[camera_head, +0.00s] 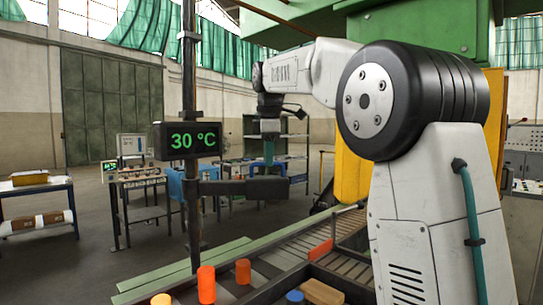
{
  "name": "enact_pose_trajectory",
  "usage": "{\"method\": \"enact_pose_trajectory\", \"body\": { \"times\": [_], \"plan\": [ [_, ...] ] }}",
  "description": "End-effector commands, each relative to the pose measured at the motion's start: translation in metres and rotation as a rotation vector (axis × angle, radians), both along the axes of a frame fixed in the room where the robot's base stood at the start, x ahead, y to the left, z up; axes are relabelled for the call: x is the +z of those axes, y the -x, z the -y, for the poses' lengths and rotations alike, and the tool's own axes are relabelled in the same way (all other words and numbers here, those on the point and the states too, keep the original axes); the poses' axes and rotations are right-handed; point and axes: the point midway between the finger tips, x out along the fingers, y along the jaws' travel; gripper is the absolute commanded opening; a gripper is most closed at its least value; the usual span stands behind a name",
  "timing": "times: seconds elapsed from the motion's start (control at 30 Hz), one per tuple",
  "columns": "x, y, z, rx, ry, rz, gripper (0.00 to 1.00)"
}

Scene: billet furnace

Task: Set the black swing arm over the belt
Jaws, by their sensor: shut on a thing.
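The black swing arm (225,187) reaches out to the right from a black upright post (190,235), roughly level. Its outer end is a thicker black block with a teal upright piece (268,152) above it. My gripper (269,136) points down at the top of this teal piece and appears shut on it; its fingertips are small and hard to make out. The belt (285,258), a roller track with a green edge, runs from the lower middle toward the back right. The swing arm shows above its left side; its exact overlap with the belt is unclear.
A display reading 30 °C (188,141) is on the post. Orange cylinders (206,284), a blue cylinder (295,297) and a wooden block (322,292) are at the bottom. An orange piece (320,250) lies on the belt. Tables (38,187) stand behind, with open floor between.

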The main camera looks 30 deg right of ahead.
Motion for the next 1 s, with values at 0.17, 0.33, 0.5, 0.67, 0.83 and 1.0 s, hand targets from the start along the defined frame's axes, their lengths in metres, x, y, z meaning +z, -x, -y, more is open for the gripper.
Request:
{"method": "enact_pose_trajectory", "body": {
  "times": [0.17, 0.33, 0.5, 0.67, 0.83, 1.0],
  "plan": [
    [0.002, -0.003, 0.001, 0.001, 0.002, 0.013, 0.33],
    [0.002, -0.002, 0.001, 0.000, 0.002, 0.010, 0.33],
    [0.006, -0.001, 0.000, 0.000, 0.001, 0.009, 0.33],
    [0.030, 0.003, -0.002, 0.000, 0.002, 0.013, 0.33],
    [0.058, 0.007, -0.004, 0.000, 0.002, 0.011, 0.33],
    [0.075, 0.011, -0.006, 0.000, 0.002, 0.011, 0.33]
  ]
}}
